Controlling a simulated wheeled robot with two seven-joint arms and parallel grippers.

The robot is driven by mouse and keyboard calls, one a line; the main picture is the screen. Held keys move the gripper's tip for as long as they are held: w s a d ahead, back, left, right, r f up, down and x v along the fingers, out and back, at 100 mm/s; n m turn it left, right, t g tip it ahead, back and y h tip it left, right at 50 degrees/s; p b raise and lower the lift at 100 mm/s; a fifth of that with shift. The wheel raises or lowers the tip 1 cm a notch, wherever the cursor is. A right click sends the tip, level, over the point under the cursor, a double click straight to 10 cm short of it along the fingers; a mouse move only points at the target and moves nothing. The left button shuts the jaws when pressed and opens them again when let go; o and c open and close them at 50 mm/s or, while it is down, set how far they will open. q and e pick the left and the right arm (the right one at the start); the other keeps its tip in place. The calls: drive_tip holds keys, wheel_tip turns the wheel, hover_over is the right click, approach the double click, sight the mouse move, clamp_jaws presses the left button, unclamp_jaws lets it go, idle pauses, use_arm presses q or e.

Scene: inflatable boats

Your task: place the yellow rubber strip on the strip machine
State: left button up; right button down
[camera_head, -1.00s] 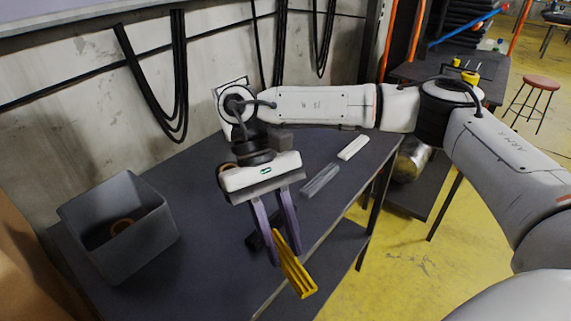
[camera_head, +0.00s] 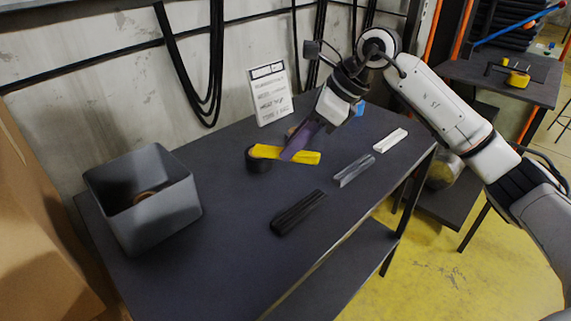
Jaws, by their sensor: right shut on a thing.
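The yellow rubber strip (camera_head: 268,152) is gripped near its middle by my right gripper (camera_head: 293,154), whose purple fingers are shut on it. The strip is roughly level, lying left to right in the picture, over the back middle of the dark table. Its left end is over or against a small black round object (camera_head: 260,165), which may be the strip machine; I cannot tell whether they touch. A bit of something brownish shows behind the gripper, mostly hidden. My left gripper is not in view.
A black strip (camera_head: 297,212), a grey strip (camera_head: 354,170) and a white strip (camera_head: 390,140) lie on the table (camera_head: 215,265). A grey bin (camera_head: 165,215) stands at left. A white sign (camera_head: 270,93) stands at the back. The front left tabletop is clear.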

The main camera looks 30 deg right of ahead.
drive_tip(key=w+d+r+m+t+h+b, duration=0.1)
drive_tip(key=w+d+r+m+t+h, duration=0.15)
drive_tip(key=d+m, duration=0.3)
drive_tip(key=shift+m+g+h, duration=0.25)
drive_tip(key=shift+m+g, duration=0.1)
wheel_tip(320, 180, down, 11)
drive_tip(key=shift+w+r+b, duration=0.1)
drive_tip(key=shift+r+b, duration=0.1)
drive_tip(key=shift+b, duration=0.45)
drive_tip(key=shift+r, duration=0.1)
drive_tip(key=c, duration=1.5)
unclamp_jaws()
drive_tip(key=shift+o, duration=0.2)
